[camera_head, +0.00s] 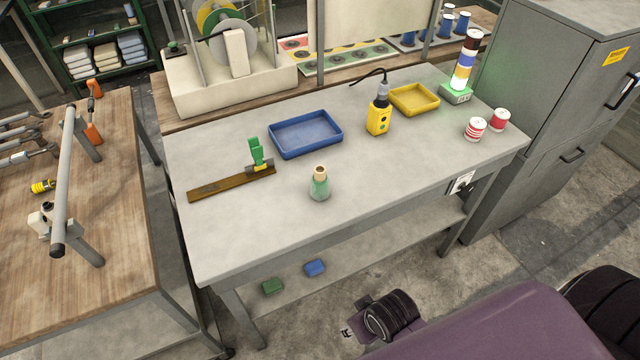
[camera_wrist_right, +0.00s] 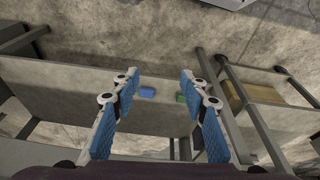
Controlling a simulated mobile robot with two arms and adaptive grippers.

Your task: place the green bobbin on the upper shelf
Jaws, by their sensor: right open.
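A small bobbin-like piece (camera_head: 320,186) with a pale green body and a tan top stands upright on the grey table's top (camera_head: 400,180), near the middle front. The table's lower shelf (camera_head: 345,255) holds a small green block (camera_head: 271,287) and a blue block (camera_head: 315,267). My right gripper (camera_wrist_right: 158,85) is open and empty, its blue-padded fingers spread apart. In its wrist view the blue block (camera_wrist_right: 147,92) and green block (camera_wrist_right: 181,99) show beyond the fingers on the lower shelf (camera_wrist_right: 90,95). My left gripper is out of view.
A wooden bench (camera_head: 90,200) stands left, a grey cabinet (camera_head: 545,100) right.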

